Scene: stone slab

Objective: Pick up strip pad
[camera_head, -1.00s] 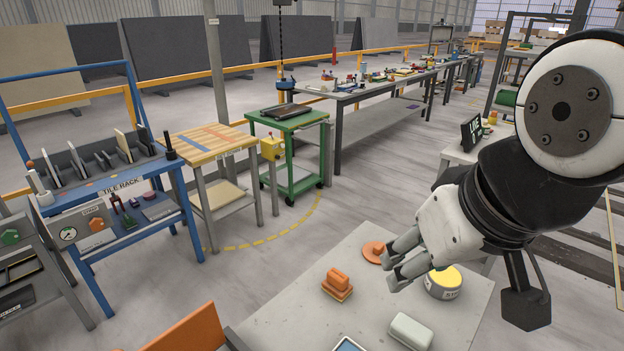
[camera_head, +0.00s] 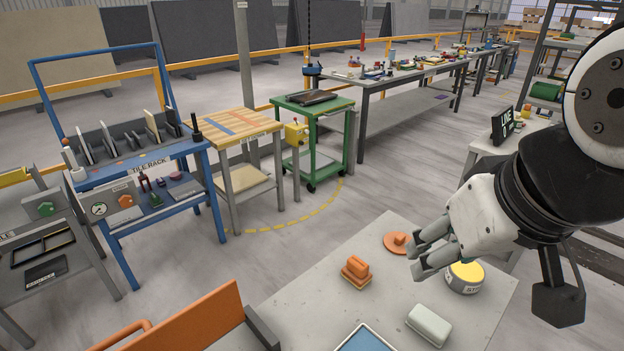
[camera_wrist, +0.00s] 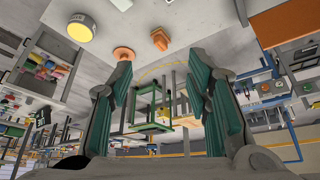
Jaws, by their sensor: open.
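On the grey slab table (camera_head: 330,300) sit several small things, and none carries a label I can read as strip pad. An orange rectangular block with a raised grip (camera_head: 356,271) sits left of my gripper (camera_head: 414,263). A round orange disc with a knob (camera_head: 398,243) lies just behind my fingertips. A pale grey rounded pad (camera_head: 429,325) lies nearer the front. My gripper is open and empty above the slab, fingers pointing left. In the wrist view, the orange block (camera_wrist: 160,40) and the disc (camera_wrist: 124,53) show beyond the spread fingers (camera_wrist: 160,92).
A tin with a yellow top (camera_head: 466,276) stands on the slab below my gripper, partly close to the hand. A blue-topped tray (camera_head: 364,340) is at the front edge. An orange panel (camera_head: 190,322) stands at lower left. The slab's left part is bare.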

